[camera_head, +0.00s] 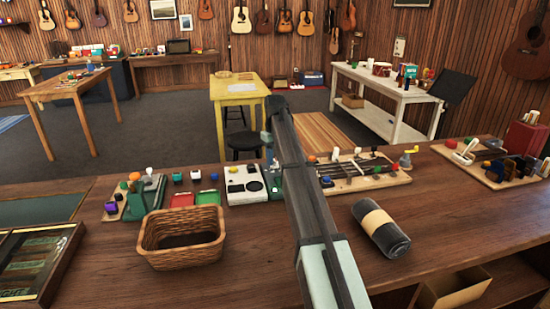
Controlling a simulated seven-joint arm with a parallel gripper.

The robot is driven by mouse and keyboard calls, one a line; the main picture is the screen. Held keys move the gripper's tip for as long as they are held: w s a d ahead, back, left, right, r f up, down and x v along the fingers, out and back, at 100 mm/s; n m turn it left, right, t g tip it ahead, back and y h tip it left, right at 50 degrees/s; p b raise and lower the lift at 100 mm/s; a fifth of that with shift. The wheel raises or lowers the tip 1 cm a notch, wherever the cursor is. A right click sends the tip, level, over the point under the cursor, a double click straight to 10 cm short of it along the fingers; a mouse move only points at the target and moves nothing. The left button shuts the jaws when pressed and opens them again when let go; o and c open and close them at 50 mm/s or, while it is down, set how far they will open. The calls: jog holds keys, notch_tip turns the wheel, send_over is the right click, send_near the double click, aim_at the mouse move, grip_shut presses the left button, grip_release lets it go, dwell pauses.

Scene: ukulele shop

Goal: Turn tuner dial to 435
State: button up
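A white box (243,183) with small dark parts on its face stands on the brown counter, left of my arm. A dark round part (254,186) at its right side may be the tuner dial; any numbers are too small to read. My arm rises from the bottom middle and bends down at its far end. My gripper (270,166) seems to be at that end, just behind and right of the white box. It is small and partly hidden by my arm, so I cannot tell whether its fingers are open or touch anything.
A wooden board with rails (358,172) lies right of my arm, and a dark roll with a tan band (380,229) lies nearer.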

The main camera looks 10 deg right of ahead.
aim_at(275, 160)
notch_tip(275, 160, up, 14)
dwell(0.6)
jog(key=shift+f, duration=0.1)
